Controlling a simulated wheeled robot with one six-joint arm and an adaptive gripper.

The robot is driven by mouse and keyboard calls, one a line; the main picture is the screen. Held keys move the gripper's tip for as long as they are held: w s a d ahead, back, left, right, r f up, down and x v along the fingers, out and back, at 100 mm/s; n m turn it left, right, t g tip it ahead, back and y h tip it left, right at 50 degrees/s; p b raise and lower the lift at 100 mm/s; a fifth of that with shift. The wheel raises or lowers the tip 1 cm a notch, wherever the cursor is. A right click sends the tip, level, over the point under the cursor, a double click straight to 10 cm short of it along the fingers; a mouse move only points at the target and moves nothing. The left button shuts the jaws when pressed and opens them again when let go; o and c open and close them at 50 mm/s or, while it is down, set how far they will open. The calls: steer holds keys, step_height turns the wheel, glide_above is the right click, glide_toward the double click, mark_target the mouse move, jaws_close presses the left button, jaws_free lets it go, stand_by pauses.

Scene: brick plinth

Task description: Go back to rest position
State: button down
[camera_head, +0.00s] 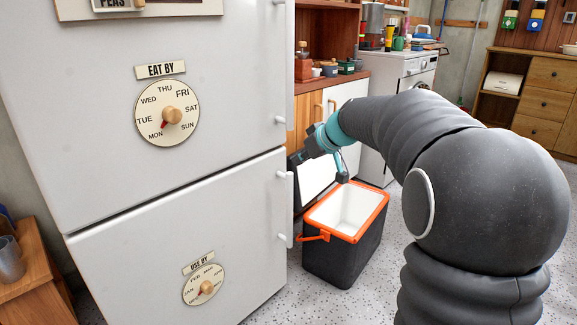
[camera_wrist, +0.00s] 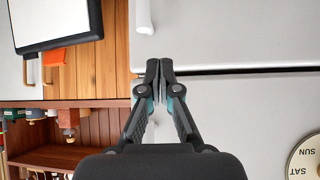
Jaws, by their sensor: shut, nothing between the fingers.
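My gripper (camera_head: 342,170) is at the end of my dark arm, above the open cooler's back edge and to the right of the white fridge. In the wrist view my gripper (camera_wrist: 153,68) shows with its two fingertips together and nothing between them. Behind the fingers are the fridge front (camera_wrist: 230,105) and the dark gap between its doors. The picture is turned, so the fridge dial (camera_wrist: 306,155) lies at the right edge.
The dark cooler (camera_head: 338,262) with an orange rim stands open on the speckled floor, its inside white and empty where seen. The fridge (camera_head: 110,130) fills the left. A wooden side table (camera_head: 30,270) is at the far left. A washing machine (camera_head: 395,75) stands behind.

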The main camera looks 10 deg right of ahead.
steer(key=s+d+f+m+g+h+p, duration=0.1)
steer(key=s+f+m+g, duration=0.15)
steer(key=s, duration=0.45)
steer(key=s+d+f+m+g+h, duration=0.1)
steer(key=s+f+m, duration=0.25)
steer(key=s, duration=0.25)
steer(key=s+a+r+h+p, duration=0.1)
steer(key=s+r+p, duration=0.2)
steer(key=s, duration=0.9)
steer(key=s+r+h+p, duration=0.2)
steer(key=s+r+p, duration=0.1)
steer(key=s, duration=1)
steer(key=shift+s+a+t+p, duration=0.2)
steer(key=shift+a+t+p, duration=0.2)
steer(key=shift+p, duration=0.25)
